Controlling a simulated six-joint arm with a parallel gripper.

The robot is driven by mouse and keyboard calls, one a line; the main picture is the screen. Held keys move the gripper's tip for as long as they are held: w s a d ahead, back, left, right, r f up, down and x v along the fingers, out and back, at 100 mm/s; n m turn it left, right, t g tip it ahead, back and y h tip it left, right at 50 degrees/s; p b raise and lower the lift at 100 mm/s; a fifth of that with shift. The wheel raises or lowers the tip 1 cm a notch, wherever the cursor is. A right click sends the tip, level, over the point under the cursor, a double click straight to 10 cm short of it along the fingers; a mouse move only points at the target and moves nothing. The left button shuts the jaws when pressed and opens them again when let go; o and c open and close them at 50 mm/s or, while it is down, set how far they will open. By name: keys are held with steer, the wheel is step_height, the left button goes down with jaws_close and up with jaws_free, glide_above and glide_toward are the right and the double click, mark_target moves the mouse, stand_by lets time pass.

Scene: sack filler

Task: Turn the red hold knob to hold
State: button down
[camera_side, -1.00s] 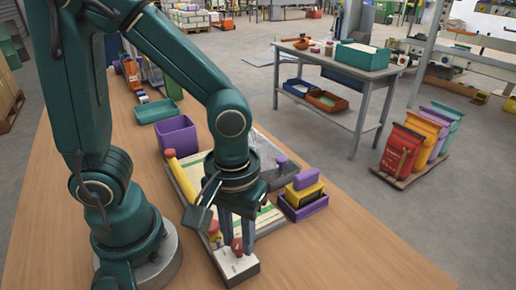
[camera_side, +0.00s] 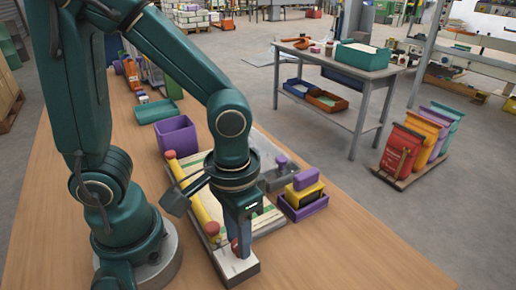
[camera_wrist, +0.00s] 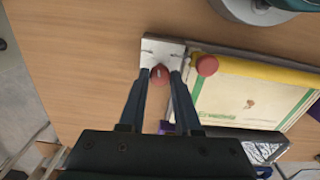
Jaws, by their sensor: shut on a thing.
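The red hold knob (camera_side: 235,246) sits on a small pale metal block (camera_side: 238,268) at the near end of the work area. My gripper (camera_side: 240,248) points straight down and is shut on the knob, one finger on each side. In the wrist view the knob (camera_wrist: 160,74) shows between my fingertips (camera_wrist: 160,73), with a short pale line on its top. The pale block (camera_wrist: 163,52) lies under the fingertips. In the side view a finger hides part of the knob. I cannot read any hold marking on the block.
A pale sack with green print (camera_wrist: 245,100) lies alongside. A purple tray (camera_side: 304,205) with a yellow and purple item stands to the right. The near table is clear.

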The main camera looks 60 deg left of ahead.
steer(key=m, duration=1.2)
steer(key=shift+m, duration=0.3)
stand_by(0.4)
steer(key=c, duration=0.6)
jaws_free()
steer(key=shift+r, duration=0.1)
steer(key=shift+r, duration=2.5)
